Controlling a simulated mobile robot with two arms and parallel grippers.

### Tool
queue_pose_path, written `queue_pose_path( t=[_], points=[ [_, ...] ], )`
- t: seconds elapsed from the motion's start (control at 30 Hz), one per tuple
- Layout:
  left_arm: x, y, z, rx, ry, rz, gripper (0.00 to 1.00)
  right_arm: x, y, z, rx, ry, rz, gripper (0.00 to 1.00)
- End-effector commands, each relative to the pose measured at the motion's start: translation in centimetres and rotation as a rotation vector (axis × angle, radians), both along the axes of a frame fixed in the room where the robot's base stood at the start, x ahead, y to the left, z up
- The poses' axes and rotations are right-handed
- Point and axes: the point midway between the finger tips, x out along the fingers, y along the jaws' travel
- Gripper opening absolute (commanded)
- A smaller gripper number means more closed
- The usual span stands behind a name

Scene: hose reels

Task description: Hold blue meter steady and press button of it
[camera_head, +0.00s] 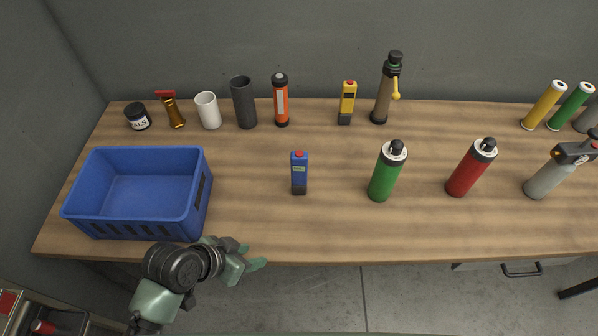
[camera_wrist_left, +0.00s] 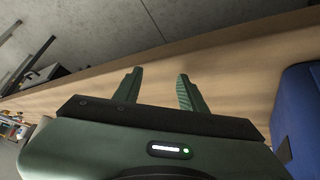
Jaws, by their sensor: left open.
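The blue meter (camera_head: 299,174) stands upright on the wooden table, near its middle. It has a red button (camera_head: 299,154) on top and a small greenish screen on its front. My left gripper (camera_head: 256,264) is open and empty at the table's front edge, below and left of the meter and apart from it. In the left wrist view its two green fingers (camera_wrist_left: 157,90) are spread with nothing between them. The meter does not show in the left wrist view. My right gripper is not in view.
A blue crate (camera_head: 137,200) stands left of the meter; its side shows in the wrist view (camera_wrist_left: 300,110). Green (camera_head: 386,175) and red (camera_head: 470,170) cylinders stand to the right. A yellow meter (camera_head: 347,103) and several containers line the back. Bare table (camera_head: 250,215) surrounds the meter.

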Motion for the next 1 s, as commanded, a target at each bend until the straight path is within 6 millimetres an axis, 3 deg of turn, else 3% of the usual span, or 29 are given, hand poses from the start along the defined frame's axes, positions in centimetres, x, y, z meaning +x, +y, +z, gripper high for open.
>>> queue_pose_path(
  t=[0.2,0.43,0.67,1.0],
  points=[
    [6.5,-3.7,1.4,-0.157,-0.191,-0.231,0.41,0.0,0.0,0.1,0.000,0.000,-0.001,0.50],
    [12.7,-3.8,3.7,-0.261,-0.361,-0.301,0.41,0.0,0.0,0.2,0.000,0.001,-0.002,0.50],
    [14.7,-3.7,4.3,-0.286,-0.411,-0.298,0.41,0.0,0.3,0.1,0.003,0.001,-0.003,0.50],
    [16.8,-6.8,2.2,-0.288,-0.411,-0.298,0.41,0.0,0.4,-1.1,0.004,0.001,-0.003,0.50]
  ],
)
